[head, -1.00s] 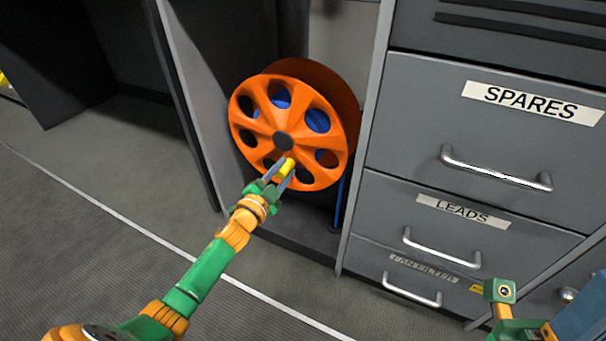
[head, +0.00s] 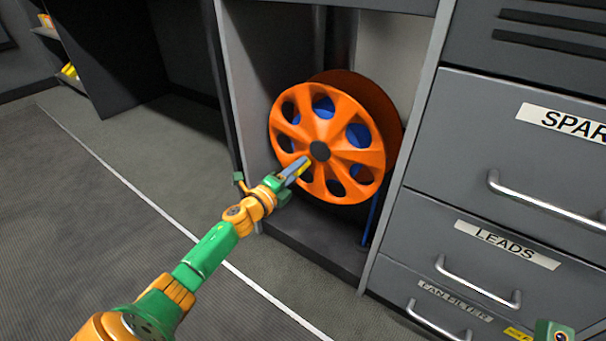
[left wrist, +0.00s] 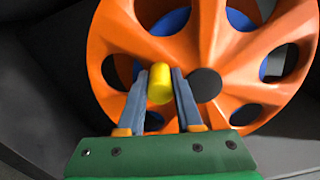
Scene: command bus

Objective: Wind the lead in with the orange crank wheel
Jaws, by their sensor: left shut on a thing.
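The orange crank wheel (head: 331,112) is the front of a reel in an open bay of the grey cabinet, with a dark hub (head: 319,151) and several holes. Blue lead shows through the holes, and a blue length of lead (head: 371,219) hangs below the reel at its right. My left gripper (head: 298,170) is at the wheel's lower left, shut on the yellow crank knob. In the left wrist view the yellow knob (left wrist: 160,84) sits between the two fingers, left of the hub. A small part of my right arm shows at the bottom right; its fingers are out of frame.
The bay's side panels (head: 252,110) flank the wheel closely. Open floor (head: 100,240) lies to the left.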

